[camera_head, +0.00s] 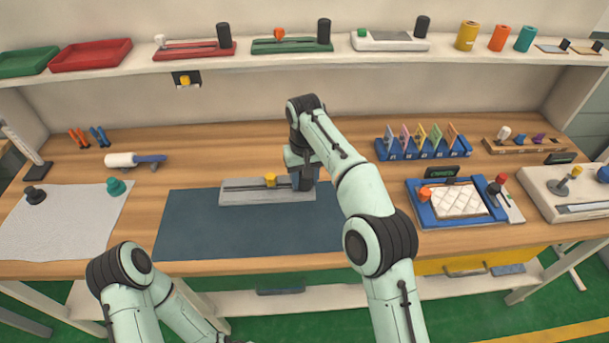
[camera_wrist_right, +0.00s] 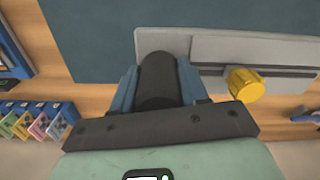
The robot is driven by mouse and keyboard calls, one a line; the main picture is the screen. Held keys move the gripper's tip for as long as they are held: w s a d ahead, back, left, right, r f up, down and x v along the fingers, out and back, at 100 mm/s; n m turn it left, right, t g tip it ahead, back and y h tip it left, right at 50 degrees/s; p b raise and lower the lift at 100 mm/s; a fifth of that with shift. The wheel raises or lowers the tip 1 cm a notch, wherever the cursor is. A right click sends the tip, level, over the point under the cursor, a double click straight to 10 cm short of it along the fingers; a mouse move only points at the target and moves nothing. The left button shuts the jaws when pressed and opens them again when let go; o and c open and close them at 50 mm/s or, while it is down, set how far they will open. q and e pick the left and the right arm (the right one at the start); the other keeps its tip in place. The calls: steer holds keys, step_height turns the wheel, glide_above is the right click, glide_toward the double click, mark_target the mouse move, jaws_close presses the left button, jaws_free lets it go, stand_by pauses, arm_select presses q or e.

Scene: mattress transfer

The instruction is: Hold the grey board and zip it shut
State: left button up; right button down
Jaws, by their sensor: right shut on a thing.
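The grey board (camera_head: 250,197) lies on the dark blue mat (camera_head: 240,230) at the middle of the table. A black upright post (camera_wrist_right: 157,80) stands at the board's right end. My right gripper (camera_head: 303,183) is shut on this post, with a blue finger on each side in the right wrist view. The yellow knob (camera_wrist_right: 246,84) is beside the gripper, apart from it. My left arm shows at the lower left of the head view; its gripper is out of view.
A blue tray (camera_head: 425,215) with a quilted white pad is to the right. A blue card rack (camera_head: 400,153) stands behind it. A grey cloth (camera_head: 70,215) with two knobs lies at left, with a white roller (camera_head: 120,160) behind. A shelf runs above.

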arm_select(q)
steer(key=shift+s+f+b, duration=1)
steer(key=shift+s+f, duration=0.25)
steer(key=shift+f, duration=0.1)
arm_select(e)
steer(key=shift+f, duration=4.7)
arm_select(q)
steer(key=shift+s+f+b, duration=0.4)
steer(key=shift+s+f, duration=0.05)
steer(key=shift+f, duration=0.1)
arm_select(e)
steer(key=shift+f, duration=2.6)
